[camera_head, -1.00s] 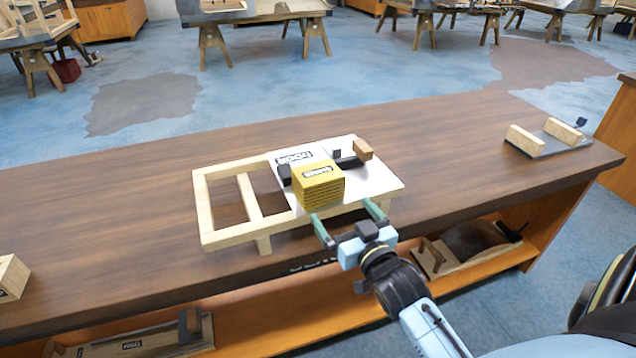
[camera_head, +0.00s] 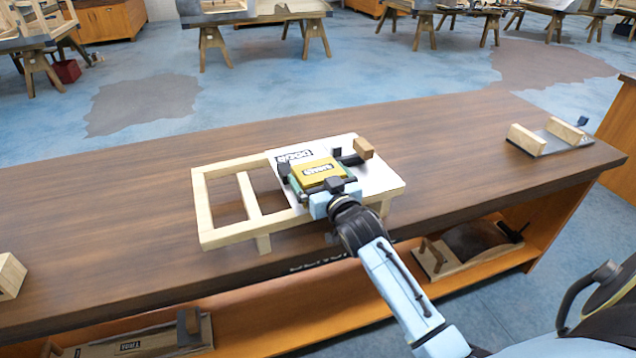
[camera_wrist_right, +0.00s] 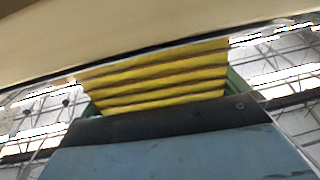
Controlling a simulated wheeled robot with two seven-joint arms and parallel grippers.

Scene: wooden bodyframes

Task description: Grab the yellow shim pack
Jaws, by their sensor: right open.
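The yellow shim pack (camera_head: 316,169), a layered block with a label on top, sits on the white panel of a small wooden frame (camera_head: 203,215). My right gripper (camera_head: 321,181) reaches it from the front, with its green fingers open along the two sides of the pack. In the right wrist view the pack's striped yellow layers (camera_wrist_right: 155,77) fill the space between the green fingers. I cannot tell whether either finger touches it. My left gripper is not in view.
Dark clamps flank the pack, and a wooden block (camera_head: 363,148) stands at the panel's back right. The frame rests on a brown bench (camera_head: 450,150). A grey tray with wooden blocks (camera_head: 548,137) lies at the far right. The bench behind the frame is clear.

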